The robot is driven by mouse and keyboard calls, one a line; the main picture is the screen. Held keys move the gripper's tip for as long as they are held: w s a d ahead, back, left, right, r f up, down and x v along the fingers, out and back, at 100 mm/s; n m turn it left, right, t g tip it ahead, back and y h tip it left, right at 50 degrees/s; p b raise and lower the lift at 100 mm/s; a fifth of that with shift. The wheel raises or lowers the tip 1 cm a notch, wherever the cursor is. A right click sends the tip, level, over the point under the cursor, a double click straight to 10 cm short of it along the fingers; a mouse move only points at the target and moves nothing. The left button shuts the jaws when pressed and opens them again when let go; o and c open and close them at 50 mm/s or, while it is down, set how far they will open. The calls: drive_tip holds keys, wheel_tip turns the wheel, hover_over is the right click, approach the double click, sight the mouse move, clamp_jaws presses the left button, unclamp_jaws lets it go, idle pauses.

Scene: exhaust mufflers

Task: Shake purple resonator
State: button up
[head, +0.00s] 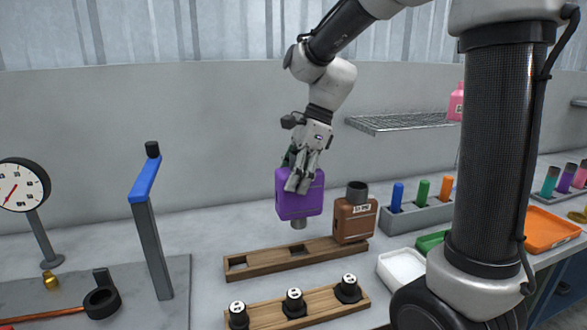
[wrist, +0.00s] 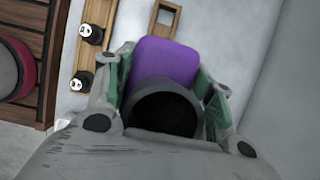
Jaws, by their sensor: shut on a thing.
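The purple resonator (head: 299,205) is a boxy purple body with a short grey pipe stub pointing down. My gripper (head: 303,180) is shut on it and holds it in the air above the wooden rack (head: 280,259), apart from it. In the wrist view the purple resonator (wrist: 166,62) lies between my gripper's two fingers (wrist: 165,92), with a dark round opening nearest the camera. Parts of its sides are hidden by the fingers.
A brown resonator (head: 355,218) stands at the rack's right end. A front wooden strip (head: 268,316) carries several black knobs. A blue-topped lever post (head: 150,230) and a gauge (head: 20,186) stand at left. A wire shelf (head: 400,122) and coloured cylinders (head: 422,192) are at right.

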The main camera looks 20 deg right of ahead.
sight(291, 156)
wheel_tip(291, 156, up, 6)
drive_tip(key=shift+r, duration=0.1)
drive_tip(key=shift+f, duration=3.45)
